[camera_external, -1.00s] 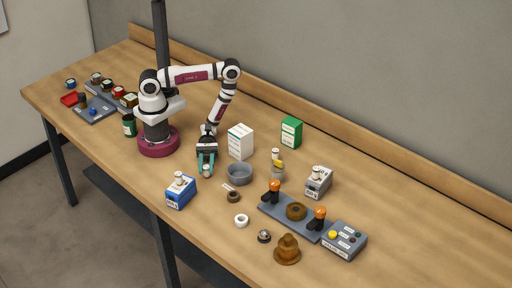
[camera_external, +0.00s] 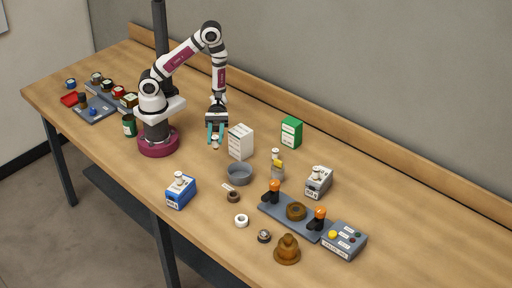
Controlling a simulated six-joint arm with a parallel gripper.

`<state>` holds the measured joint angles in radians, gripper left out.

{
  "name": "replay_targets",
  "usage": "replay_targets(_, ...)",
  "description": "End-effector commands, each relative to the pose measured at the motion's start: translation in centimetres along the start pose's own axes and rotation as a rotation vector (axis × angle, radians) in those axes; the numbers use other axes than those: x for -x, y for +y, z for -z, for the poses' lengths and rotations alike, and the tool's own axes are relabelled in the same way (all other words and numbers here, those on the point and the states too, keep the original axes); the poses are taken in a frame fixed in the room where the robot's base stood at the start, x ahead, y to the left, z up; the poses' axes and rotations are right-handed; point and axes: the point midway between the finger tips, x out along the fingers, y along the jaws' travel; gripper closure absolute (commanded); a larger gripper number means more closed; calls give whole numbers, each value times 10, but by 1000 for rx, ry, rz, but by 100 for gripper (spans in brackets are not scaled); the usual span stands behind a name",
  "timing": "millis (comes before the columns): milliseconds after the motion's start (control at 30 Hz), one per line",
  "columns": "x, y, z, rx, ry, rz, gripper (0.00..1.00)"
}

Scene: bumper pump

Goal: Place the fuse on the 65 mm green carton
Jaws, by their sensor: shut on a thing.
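My gripper (camera_external: 216,136) is shut on a small pale fuse (camera_external: 215,142) and holds it above the table, left of the white carton. Only the fuse's lower end shows below the fingertips. The green carton (camera_external: 291,132) stands upright on the table near the back edge, to the right of the gripper and apart from it. It has a white label on its front. Its size cannot be read here.
A white carton (camera_external: 240,142) stands between my gripper and the green carton. A grey bowl (camera_external: 239,174) and a small upright piece with a yellow band (camera_external: 277,165) stand in front. A blue block (camera_external: 181,191) and a grey block (camera_external: 319,182) are nearby. Table behind the cartons is clear.

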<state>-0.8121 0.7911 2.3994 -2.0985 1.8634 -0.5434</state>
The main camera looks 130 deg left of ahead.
Motion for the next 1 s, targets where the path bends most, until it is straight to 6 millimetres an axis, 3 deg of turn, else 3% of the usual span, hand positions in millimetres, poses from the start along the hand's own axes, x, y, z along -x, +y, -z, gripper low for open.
replay_targets(200,-23,28,-73,-14,-1,36,100)
replay_targets(367,-33,40,-117,-10,-14,22,100)
replay_targets(467,-30,62,-133,-6,-28,-57,100)
replay_targets(667,0,118,-130,3,-51,-291,100)
replay_targets(800,34,160,-115,6,-54,-480,100)
replay_targets(1000,90,204,-87,14,-42,-728,100)
